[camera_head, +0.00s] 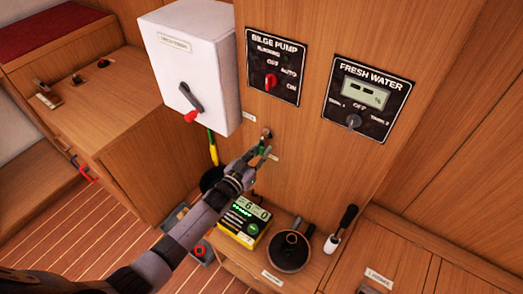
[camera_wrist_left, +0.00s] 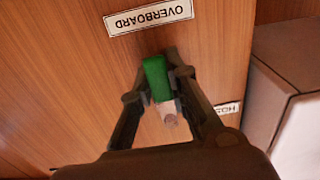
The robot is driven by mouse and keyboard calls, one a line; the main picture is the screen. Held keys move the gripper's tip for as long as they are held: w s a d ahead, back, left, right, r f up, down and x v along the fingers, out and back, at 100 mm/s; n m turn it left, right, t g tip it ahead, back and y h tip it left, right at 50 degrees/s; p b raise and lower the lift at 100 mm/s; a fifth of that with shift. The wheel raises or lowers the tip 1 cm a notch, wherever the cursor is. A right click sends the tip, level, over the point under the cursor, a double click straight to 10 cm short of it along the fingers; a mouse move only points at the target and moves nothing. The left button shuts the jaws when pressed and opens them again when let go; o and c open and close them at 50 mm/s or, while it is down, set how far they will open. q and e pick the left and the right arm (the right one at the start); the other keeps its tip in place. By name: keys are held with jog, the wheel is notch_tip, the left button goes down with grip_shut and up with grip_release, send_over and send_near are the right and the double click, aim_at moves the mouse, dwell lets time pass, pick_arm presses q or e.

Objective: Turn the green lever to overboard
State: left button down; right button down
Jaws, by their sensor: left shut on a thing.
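The green lever (camera_head: 262,148) is on the wood panel below the bilge pump panel. In the left wrist view the green handle (camera_wrist_left: 157,80) lies between my fingertips, with its pale metal pivot end (camera_wrist_left: 169,114) showing below it. The handle points from the pivot toward the OVERBOARD label (camera_wrist_left: 148,16), with a gap between them. My left gripper (camera_head: 257,157) is shut on the handle, one finger on each side. In the head view the gripper partly hides the lever. My right gripper is not in view.
A white box (camera_head: 194,65) with a red-tipped switch juts out at the upper left of the lever. Below stand a yellow-green device (camera_head: 243,219), a dark round coil or pan (camera_head: 289,251) and a black-handled tool (camera_head: 341,228). The panel right of the lever is bare.

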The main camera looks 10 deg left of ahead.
pick_arm(q)
jog(key=shift+s+f, duration=0.1)
jog(key=c, duration=1.5)
grip_release()
jog(key=v, duration=1.2)
